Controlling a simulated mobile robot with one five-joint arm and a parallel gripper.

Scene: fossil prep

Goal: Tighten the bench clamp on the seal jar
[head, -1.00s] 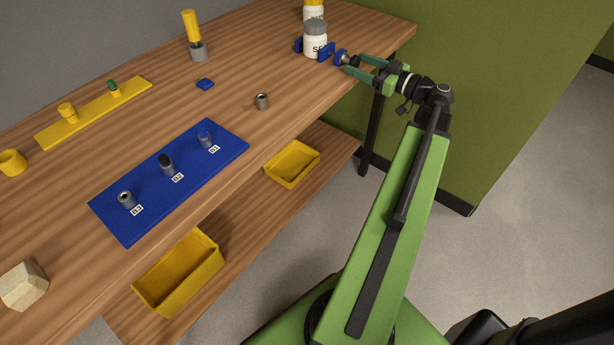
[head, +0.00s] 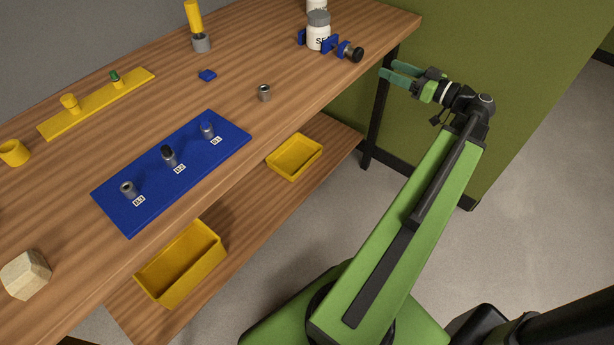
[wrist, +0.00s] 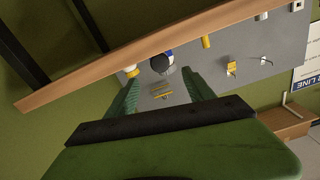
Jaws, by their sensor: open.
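The white seal jar (head: 318,38) with a grey lid stands at the far right end of the bench. The blue bench clamp (head: 331,44) sits around it, with its dark knob (head: 356,54) pointing right toward the bench edge. My gripper (head: 385,72) is open and empty, off the bench edge, to the right of and apart from the knob. In the wrist view, the open fingers (wrist: 160,98) frame a dark round knob (wrist: 160,64) beyond them, with blue and white behind it. Whether the clamp is tight cannot be told.
A blue board (head: 170,200) with several small parts lies on the bench (head: 80,265). A yellow rail (head: 95,105), a grey cylinder (head: 264,93) and a small blue piece (head: 207,76) lie nearby. Yellow bins (head: 180,265) sit on the lower shelf. Open space lies right of the bench.

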